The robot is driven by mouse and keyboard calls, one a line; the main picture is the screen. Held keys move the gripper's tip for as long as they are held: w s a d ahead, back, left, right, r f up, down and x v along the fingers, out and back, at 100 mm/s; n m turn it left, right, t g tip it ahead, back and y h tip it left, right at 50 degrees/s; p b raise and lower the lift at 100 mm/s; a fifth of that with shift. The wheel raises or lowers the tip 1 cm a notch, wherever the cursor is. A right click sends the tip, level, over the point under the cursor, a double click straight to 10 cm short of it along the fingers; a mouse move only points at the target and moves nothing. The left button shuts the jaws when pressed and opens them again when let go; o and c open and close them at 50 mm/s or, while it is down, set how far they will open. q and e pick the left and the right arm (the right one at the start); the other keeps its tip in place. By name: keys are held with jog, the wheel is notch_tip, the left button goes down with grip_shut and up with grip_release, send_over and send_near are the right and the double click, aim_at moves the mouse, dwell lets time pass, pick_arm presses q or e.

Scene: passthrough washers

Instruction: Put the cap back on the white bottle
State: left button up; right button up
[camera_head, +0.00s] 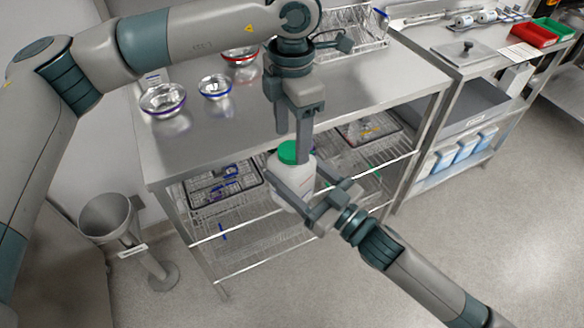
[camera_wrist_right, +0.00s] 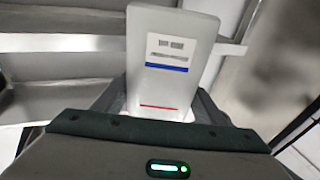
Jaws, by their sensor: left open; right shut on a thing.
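The white bottle (camera_head: 303,174) is held above the floor in front of the steel table. In the right wrist view the bottle (camera_wrist_right: 172,60) shows a label with a blue and a red stripe. My right gripper (camera_head: 298,184) is shut around the bottle's body. The green cap (camera_head: 288,153) sits on the bottle's top; I cannot tell whether it is fastened. My left gripper (camera_head: 293,137) points down from above, with its fingers apart at the cap. One finger partly hides the cap's right side. The cap is not visible in the right wrist view.
The steel table (camera_head: 200,140) behind carries several bowls (camera_head: 163,99) and a wire rack (camera_head: 350,30). Wire baskets (camera_head: 222,182) sit on its lower shelf. A waste funnel (camera_head: 108,215) stands at the left.

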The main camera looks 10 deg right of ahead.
pick_arm(q)
jog(key=shift+f, duration=1.1)
jog(key=shift+c, duration=0.7)
jog(key=c, duration=1)
jog(key=shift+o, duration=0.2)
jog(key=o, duration=1.2)
notch_tip(320, 180, up, 12)
